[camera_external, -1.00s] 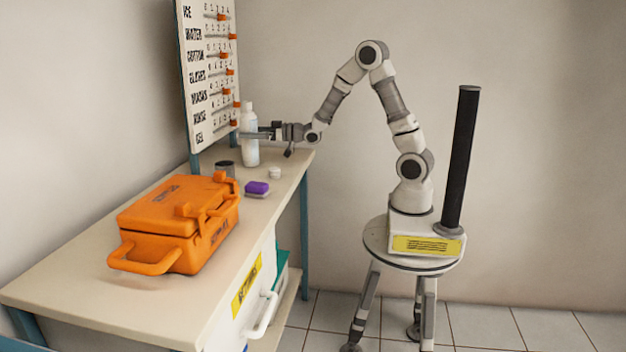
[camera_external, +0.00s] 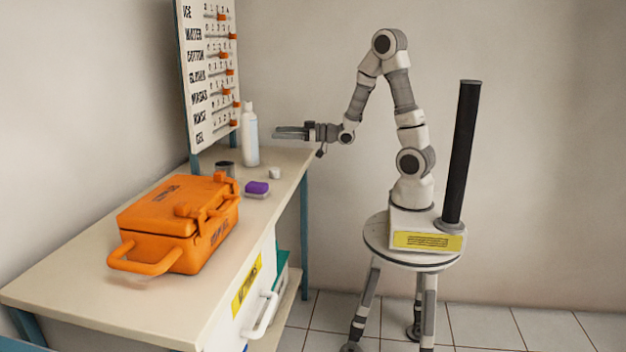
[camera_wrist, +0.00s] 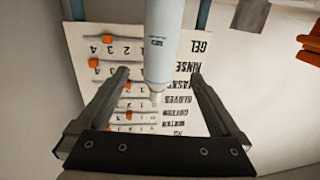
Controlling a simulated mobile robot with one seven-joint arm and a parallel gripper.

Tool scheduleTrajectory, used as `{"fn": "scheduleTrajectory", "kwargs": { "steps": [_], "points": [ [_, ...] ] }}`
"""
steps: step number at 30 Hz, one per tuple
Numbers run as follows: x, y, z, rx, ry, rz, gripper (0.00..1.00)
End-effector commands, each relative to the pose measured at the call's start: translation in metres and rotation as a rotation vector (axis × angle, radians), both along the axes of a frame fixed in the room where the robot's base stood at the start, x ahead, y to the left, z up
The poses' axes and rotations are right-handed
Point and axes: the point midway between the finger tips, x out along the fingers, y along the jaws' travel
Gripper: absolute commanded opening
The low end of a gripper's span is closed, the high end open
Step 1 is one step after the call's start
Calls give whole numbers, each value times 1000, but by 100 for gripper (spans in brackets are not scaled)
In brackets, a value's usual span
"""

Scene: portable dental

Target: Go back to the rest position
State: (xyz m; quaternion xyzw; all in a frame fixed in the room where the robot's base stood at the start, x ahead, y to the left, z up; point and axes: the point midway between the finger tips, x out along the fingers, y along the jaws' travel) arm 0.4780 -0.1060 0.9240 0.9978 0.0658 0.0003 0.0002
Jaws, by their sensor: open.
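My gripper (camera_external: 291,133) is open and empty in the external view, over the back right end of the table and to the right of the white bottle (camera_external: 250,136). A gap separates the fingers from the bottle. In the wrist view, my gripper (camera_wrist: 160,92) shows two spread fingers, with the white bottle (camera_wrist: 164,45) ahead of them and appearing upside down. The bottle stands upright on the table. My arm rises in a bent shape from its base on a round stool.
On the table (camera_external: 90,290) are an orange case (camera_external: 160,215), a purple-and-white sponge (camera_external: 257,188), a small white cap (camera_external: 274,173) and a grey can (camera_external: 225,168). A labelled slider board (camera_external: 210,75) stands behind. The space between table and stool is open.

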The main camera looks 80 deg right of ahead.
Motion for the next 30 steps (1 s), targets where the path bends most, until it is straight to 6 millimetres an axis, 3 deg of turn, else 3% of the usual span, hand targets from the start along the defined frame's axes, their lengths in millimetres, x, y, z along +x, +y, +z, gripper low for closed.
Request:
{"fn": "scheduleTrajectory", "kwargs": {
  "steps": [10, 17, 23, 30],
  "points": [
    [3, 3, 0, -18, 34, -12, 100],
    [2, 12, 0, -81, 212, -90, 100],
    [-16, 23, 0, -110, 395, -167, 100],
    [-61, 40, 0, -110, 617, -239, 100]
  ]
}}
